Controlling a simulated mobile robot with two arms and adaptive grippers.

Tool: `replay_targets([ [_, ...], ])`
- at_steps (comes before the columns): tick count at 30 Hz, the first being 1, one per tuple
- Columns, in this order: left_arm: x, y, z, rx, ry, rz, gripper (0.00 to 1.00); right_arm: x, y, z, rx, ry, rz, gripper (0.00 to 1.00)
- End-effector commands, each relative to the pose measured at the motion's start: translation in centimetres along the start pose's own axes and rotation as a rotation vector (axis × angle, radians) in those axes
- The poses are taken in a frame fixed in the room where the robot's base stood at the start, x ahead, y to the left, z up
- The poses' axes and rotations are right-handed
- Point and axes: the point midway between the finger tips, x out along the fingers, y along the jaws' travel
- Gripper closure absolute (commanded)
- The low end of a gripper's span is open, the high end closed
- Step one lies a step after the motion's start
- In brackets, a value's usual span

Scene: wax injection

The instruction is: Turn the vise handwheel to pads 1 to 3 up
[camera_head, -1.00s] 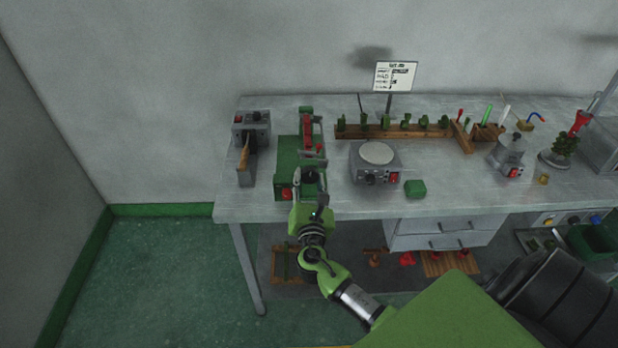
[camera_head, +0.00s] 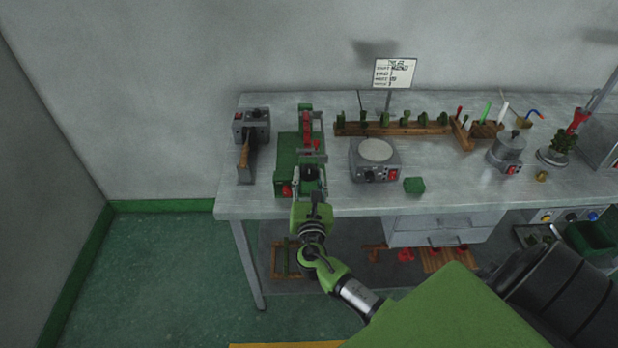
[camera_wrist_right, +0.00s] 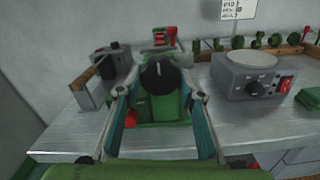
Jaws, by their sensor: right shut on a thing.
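The green vise (camera_head: 286,155) stands near the left part of the bench, with red and grey parts on top. Its black handwheel (camera_wrist_right: 158,77), with a white mark pointing up, faces me in the right wrist view. My right gripper (camera_head: 310,182) is at the front of the vise, its two fingers on either side of the handwheel. In the right wrist view my right gripper (camera_wrist_right: 160,92) is shut on the handwheel. In the head view the gripper and wrist hide most of the handwheel. Pad numbers are too small to read. My left gripper is not in view.
A grey device with a wooden handle (camera_head: 245,155) stands left of the vise. A wooden rack (camera_head: 385,130) and a sign (camera_head: 395,73) are behind. The bench's front left corner is clear.

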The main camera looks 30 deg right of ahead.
Motion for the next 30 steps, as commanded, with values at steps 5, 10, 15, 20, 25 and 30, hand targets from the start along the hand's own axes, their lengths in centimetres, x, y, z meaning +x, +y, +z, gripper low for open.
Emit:
replay_targets([
  [5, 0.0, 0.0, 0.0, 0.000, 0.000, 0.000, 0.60, -0.1, -0.1, -0.3, -0.004, 0.005, 0.000, 0.49],
  [10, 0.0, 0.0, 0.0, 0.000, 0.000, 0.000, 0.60, -0.1, 0.0, -0.2, -0.002, 0.003, 0.000, 0.48],
  [15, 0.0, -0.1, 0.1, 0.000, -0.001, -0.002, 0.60, -0.1, 0.0, -0.1, -0.001, 0.002, 0.000, 0.48],
  [20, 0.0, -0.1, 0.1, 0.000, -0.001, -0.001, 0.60, -1.4, 0.0, -0.1, 0.000, 0.003, 0.001, 0.48],
  [25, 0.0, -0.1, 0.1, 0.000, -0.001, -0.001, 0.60, -4.8, 0.0, -0.3, 0.000, 0.006, 0.001, 0.48],
  [30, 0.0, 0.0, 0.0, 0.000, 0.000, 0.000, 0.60, -8.4, 0.0, -0.2, -0.001, 0.006, 0.001, 0.48],
])
